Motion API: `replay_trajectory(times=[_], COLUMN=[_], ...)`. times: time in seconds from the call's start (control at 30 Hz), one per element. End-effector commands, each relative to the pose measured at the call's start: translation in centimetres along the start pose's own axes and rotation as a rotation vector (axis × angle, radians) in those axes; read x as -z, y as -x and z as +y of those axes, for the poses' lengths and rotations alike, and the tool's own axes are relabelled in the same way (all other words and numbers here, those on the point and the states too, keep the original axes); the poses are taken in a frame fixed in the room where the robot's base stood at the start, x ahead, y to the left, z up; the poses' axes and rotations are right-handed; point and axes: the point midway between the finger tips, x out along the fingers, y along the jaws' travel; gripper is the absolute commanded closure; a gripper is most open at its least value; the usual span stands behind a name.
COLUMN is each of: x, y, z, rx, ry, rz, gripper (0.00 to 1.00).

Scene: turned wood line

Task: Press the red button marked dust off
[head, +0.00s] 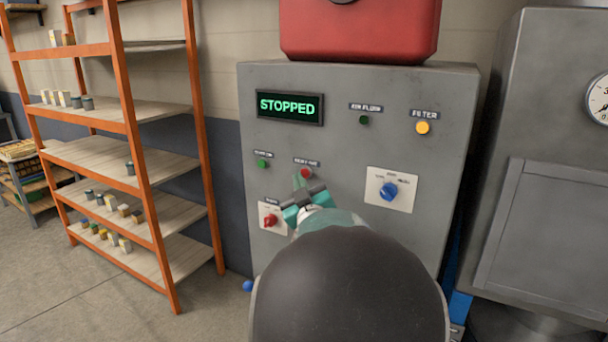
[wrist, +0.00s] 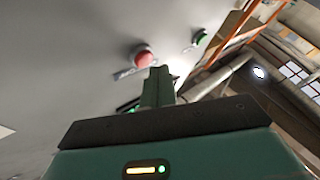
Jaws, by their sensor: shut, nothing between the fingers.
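The red button (head: 306,173) sits on the front of a grey control cabinet (head: 340,140), under a small label that I cannot read clearly. It also shows in the wrist view (wrist: 144,57) as a round red cap. My gripper (head: 300,182) is shut and empty, with its fingertips close to the red button at its lower left in the head view. In the wrist view the fingers (wrist: 158,80) point toward the panel just beside the button, and I cannot tell whether they touch it. The display (head: 290,107) reads STOPPED in green.
A green button (head: 262,164) is left of the red one. A red switch (head: 270,220) is below left, and a blue knob (head: 389,192) is to the right. A red case (head: 360,30) stands on the cabinet. An orange shelf rack (head: 130,150) stands left.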

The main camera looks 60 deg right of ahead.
Motion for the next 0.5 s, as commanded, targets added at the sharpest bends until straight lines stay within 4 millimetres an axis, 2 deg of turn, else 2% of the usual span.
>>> replay_trajectory(times=[0.5], x=[0.64], y=[0.82], z=[-0.57], rx=[-0.001], ry=[-0.001], rz=[0.001], gripper=[1.0])
